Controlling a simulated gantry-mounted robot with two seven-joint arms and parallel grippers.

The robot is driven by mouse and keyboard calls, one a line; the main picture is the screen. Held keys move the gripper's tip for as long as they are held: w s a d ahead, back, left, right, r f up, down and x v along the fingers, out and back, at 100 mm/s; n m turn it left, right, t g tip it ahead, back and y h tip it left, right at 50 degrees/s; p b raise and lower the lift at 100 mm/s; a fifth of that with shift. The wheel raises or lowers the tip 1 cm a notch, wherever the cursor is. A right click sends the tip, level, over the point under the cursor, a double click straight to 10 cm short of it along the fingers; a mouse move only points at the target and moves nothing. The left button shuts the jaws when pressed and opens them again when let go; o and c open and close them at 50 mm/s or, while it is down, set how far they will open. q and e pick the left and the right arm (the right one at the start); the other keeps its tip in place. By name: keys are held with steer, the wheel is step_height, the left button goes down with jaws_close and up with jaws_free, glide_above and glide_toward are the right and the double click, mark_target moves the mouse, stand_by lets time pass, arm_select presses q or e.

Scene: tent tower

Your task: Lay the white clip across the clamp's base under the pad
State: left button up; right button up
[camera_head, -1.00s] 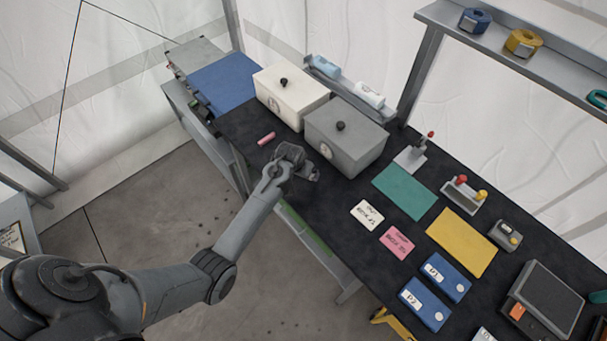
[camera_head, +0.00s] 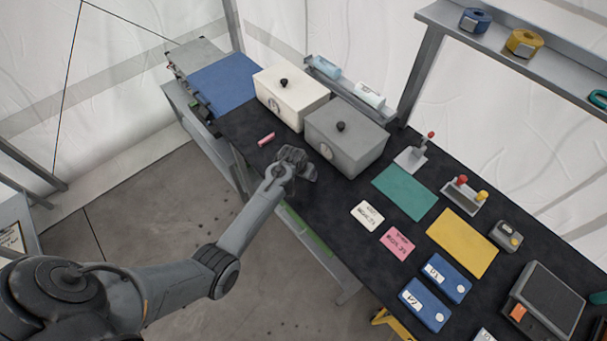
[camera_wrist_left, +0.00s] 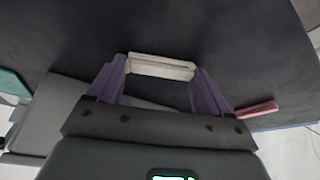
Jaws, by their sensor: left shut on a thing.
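The white clip (camera_wrist_left: 161,67) is held crosswise between the purple fingertips of my left gripper (camera_wrist_left: 160,72) in the left wrist view. In the head view my left gripper (camera_head: 298,163) is over the near edge of the black table, in front of the grey box, and its own wrist hides the clip. The clamp (camera_head: 411,156), with a grey base and a red-tipped lever, stands right of the grey box, well apart from the gripper. Its pad is too small to make out. My right gripper is not in view.
A grey lidded box (camera_head: 345,138) stands between my gripper and the clamp, with a white box (camera_head: 290,97) beyond. A teal mat (camera_head: 405,191) lies before the clamp. A pink piece (camera_head: 266,139) lies left of the gripper.

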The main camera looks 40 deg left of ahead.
arm_select(q)
steer(key=shift+r, duration=0.5)
steer(key=r, duration=0.3)
steer(key=shift+d+r, duration=0.25)
steer(key=shift+d, duration=0.05)
steer(key=s+d+r+m, duration=0.1)
steer(key=s+d+r, duration=0.1)
steer(key=d+r, duration=1.15)
steer(key=s+d+r+m+h+p, duration=0.1)
steer(key=s+d+r+m+p, duration=0.1)
steer(key=s+r+p, duration=0.8)
step_height(320, 180, up, 3)
steer(key=d+p, duration=0.1)
steer(key=p, duration=0.4)
steer(key=shift+s, duration=0.3)
